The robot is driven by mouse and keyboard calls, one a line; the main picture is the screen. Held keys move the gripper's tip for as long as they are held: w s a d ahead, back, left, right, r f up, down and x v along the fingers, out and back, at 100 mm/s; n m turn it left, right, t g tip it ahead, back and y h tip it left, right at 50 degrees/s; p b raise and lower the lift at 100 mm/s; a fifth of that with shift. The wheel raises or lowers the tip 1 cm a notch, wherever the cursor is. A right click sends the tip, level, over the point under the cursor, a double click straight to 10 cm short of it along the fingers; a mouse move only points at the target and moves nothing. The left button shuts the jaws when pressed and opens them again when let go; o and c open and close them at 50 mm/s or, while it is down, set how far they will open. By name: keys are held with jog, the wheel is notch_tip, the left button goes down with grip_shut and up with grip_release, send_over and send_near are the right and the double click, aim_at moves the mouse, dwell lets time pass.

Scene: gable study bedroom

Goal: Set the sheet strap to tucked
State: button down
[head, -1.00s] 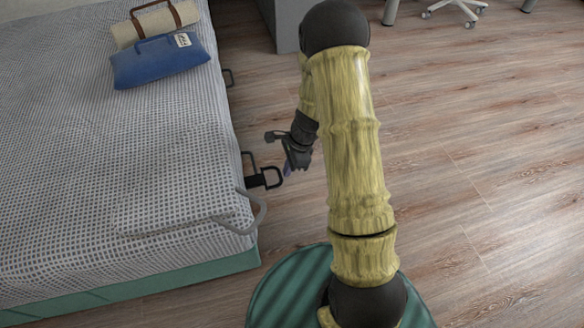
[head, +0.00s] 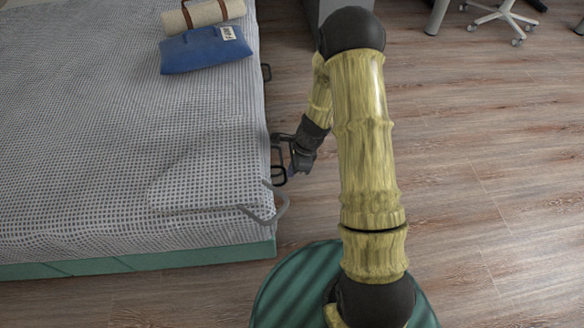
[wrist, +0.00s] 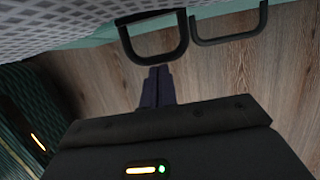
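A grey strap-like band (head: 268,212) lies along the bed's near right corner and loops out past the edge; I take it for the sheet strap. Black loops hang at the bed's side; one (head: 279,173) is beside my gripper (head: 294,170). In the wrist view a black U-shaped loop (wrist: 183,45) stands just beyond my fingertips, with another loop (wrist: 230,39) to its right. My fingers (wrist: 158,85) look pressed together with nothing visible between them. They seem close to the nearer loop; whether they touch it I cannot tell.
The bed (head: 110,120) with its checked cover fills the left. A blue pouch (head: 205,52) and a beige roll (head: 203,14) lie on it. A grey cabinet (head: 330,15) stands behind my arm.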

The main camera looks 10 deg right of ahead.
jog(key=shift+s+a, duration=0.1)
jog(key=shift+a, duration=0.05)
jog(key=d+r+p, duration=0.7)
jog(key=r+p, duration=0.1)
jog(key=r, duration=0.2)
jog(key=shift+s+r, duration=0.15)
jog(key=shift+s, duration=0.05)
dwell(0.3)
jog(key=shift+r, duration=0.1)
dwell(0.3)
jog(key=s+a+r+n+h+p, duration=0.1)
jog(key=s+r+n+p, duration=0.3)
jog(key=r, duration=0.6)
jog(key=s+r+n+t+h+p, duration=0.1)
jog(key=s+r+n+p, duration=0.3)
jog(key=r+n, duration=0.4)
jog(key=s+a+r+n+t+h+p, duration=0.1)
jog(key=s+r+n+p, duration=0.3)
jog(key=r, duration=1)
jog(key=s+n, duration=0.2)
jog(key=shift+a+r+n, duration=0.15)
jog(key=shift+a+n, duration=0.2)
jog(key=shift+n, duration=0.05)
